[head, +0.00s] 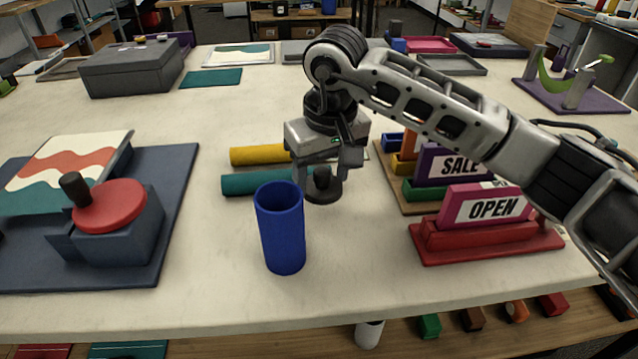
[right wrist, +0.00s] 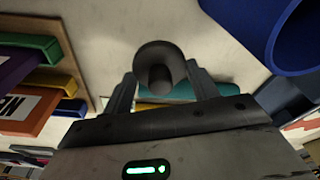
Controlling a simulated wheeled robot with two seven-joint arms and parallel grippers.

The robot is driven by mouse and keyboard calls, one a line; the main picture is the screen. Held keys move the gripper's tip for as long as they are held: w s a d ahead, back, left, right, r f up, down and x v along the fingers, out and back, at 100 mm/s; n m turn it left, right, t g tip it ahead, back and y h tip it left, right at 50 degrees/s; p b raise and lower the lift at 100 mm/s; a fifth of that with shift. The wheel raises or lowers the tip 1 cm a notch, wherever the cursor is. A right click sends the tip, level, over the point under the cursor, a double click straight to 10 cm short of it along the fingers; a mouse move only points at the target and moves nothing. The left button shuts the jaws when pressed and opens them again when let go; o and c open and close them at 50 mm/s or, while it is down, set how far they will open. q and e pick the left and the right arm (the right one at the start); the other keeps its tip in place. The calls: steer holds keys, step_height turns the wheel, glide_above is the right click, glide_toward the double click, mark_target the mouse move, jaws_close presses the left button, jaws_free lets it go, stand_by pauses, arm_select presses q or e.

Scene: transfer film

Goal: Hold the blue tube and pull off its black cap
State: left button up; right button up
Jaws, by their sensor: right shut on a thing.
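The blue tube (head: 282,232) stands upright on the table, its top open and uncovered. It also shows at the upper right of the right wrist view (right wrist: 247,24). The black cap (head: 323,190), a round disc with a knob, is apart from the tube, just right of and beyond its rim. My right gripper (head: 324,168) is shut on the cap and holds it above the table. In the right wrist view the cap (right wrist: 158,62) sits between the fingers. My left gripper is not in view, and nothing is holding the tube.
A yellow roll (head: 258,155) and a teal roll (head: 250,183) lie behind the tube. An OPEN sign block (head: 488,207) and a SALE sign block (head: 455,165) stand at right. A red round press (head: 110,207) on a dark mat (head: 170,200) is at left. Table near the tube's front is clear.

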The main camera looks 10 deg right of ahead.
mark_target(320, 207)
steer(key=shift+w+a+f, duration=0.15)
steer(key=shift+w+f, duration=0.4)
steer(key=shift+f, duration=0.1)
steer(key=f, duration=0.1)
steer(key=f+p, duration=0.1)
steer(key=f, duration=0.1)
steer(key=shift+w, duration=0.25)
steer(key=shift+f, duration=0.35)
steer(key=shift+f, duration=0.2)
steer(key=o, duration=1.1)
steer(key=shift+r, duration=0.1)
